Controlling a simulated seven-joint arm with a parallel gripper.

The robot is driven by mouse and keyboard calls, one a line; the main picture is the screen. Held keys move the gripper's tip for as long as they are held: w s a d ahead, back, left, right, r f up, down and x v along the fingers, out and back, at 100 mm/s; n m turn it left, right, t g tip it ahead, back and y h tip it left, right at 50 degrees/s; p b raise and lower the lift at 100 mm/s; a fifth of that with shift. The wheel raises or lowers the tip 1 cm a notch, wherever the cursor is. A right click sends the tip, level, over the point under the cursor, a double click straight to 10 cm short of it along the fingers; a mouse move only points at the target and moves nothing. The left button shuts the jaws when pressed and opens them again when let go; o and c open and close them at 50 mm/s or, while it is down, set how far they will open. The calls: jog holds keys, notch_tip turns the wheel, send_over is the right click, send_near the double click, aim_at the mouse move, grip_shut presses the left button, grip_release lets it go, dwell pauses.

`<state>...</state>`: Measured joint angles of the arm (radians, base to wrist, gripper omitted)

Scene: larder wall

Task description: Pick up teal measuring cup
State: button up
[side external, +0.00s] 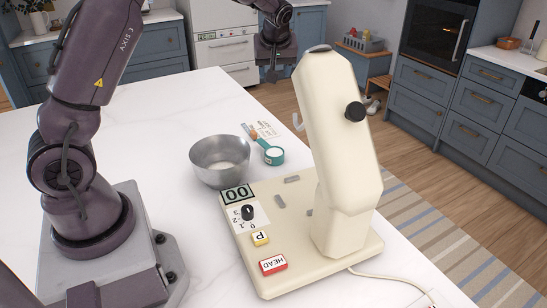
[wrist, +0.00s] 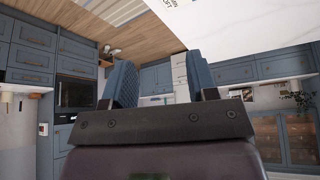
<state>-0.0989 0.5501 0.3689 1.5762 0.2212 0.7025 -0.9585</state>
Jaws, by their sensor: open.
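The teal measuring cup (side external: 274,157) lies on the white counter in the side external view, between the metal bowl and the cream stand mixer. I cannot make out the cup in the wrist view. My gripper (side external: 273,72) is raised well above the counter, up and away from the cup, behind the mixer head's top. In the wrist view its two blue padded fingers (wrist: 161,78) stand apart with nothing between them.
A card (side external: 262,129) lies behind the cup. The counter (side external: 160,120) further left is clear.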

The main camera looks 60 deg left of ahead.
notch_tip(320, 180, down, 5)
jog(key=a+n, duration=0.1)
jog(key=n, duration=0.1)
jog(key=n+g, duration=0.3)
send_near(266, 145)
jog(key=a+f, duration=0.2)
jog(key=f, duration=0.1)
jog(key=shift+s+a+h, duration=0.15)
jog(key=shift+s+h, duration=0.25)
jog(key=shift+w+x, duration=0.2)
jog(key=shift+x, duration=1.25)
jog(key=shift+w+x, duration=0.15)
jog(key=shift+x, duration=1.3)
grip_shut()
